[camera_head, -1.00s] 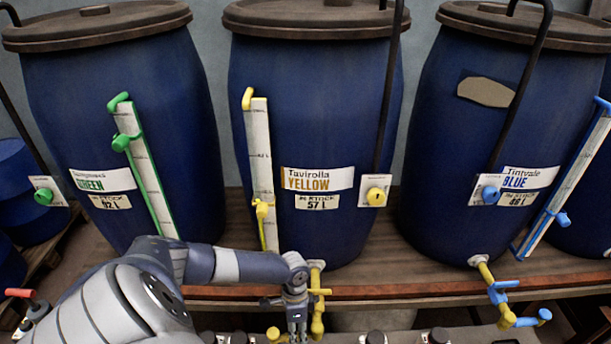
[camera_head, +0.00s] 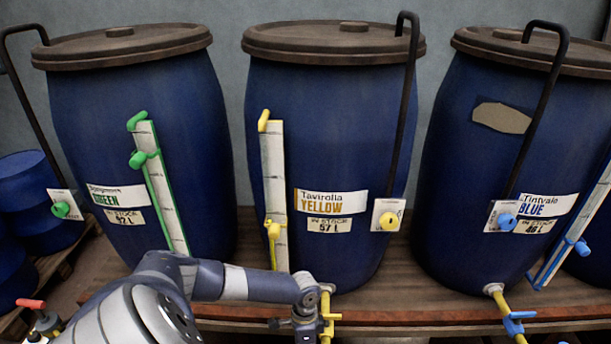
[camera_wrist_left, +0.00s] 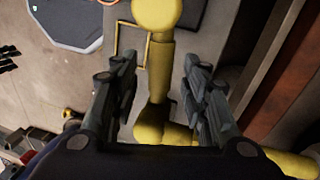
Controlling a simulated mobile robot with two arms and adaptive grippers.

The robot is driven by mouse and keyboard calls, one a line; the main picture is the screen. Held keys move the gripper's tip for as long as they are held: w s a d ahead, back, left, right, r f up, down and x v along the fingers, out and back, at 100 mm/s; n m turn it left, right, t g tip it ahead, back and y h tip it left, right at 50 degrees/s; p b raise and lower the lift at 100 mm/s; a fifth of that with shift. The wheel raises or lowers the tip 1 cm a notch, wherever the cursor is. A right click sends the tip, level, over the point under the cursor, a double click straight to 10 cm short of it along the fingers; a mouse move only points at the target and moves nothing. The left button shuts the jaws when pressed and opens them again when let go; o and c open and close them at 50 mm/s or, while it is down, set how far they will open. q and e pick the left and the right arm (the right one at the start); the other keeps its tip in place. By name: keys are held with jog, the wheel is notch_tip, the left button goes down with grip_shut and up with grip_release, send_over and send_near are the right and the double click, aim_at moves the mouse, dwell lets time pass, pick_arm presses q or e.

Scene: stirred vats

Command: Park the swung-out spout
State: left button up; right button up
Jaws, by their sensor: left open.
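The yellow spout (camera_head: 327,308) comes from the foot of the YELLOW vat (camera_head: 322,150), at the bottom edge of the head view, which cuts off its lower part. My left gripper (camera_head: 306,332) is beside the spout at its left in that view, its fingertips out of frame. In the left wrist view my left gripper (camera_wrist_left: 160,82) is open, and the yellow pipe (camera_wrist_left: 159,70) runs between its two fingers. I cannot tell whether the fingers touch it. The blue spout (camera_head: 514,325) hangs from the BLUE vat (camera_head: 480,130). My right gripper is not in view.
The GREEN vat (camera_head: 135,110) stands at the left on the wooden shelf (camera_head: 400,282). Level gauges, such as the yellow gauge (camera_head: 274,185), run up the vat fronts. A device with a red handle (camera_head: 32,304) is at the lower left.

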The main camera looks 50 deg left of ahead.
pick_arm(q)
notch_tip(320, 180, up, 11)
jog(key=w+a, duration=0.1)
jog(key=shift+w+a, duration=0.2)
jog(key=shift+a, duration=0.2)
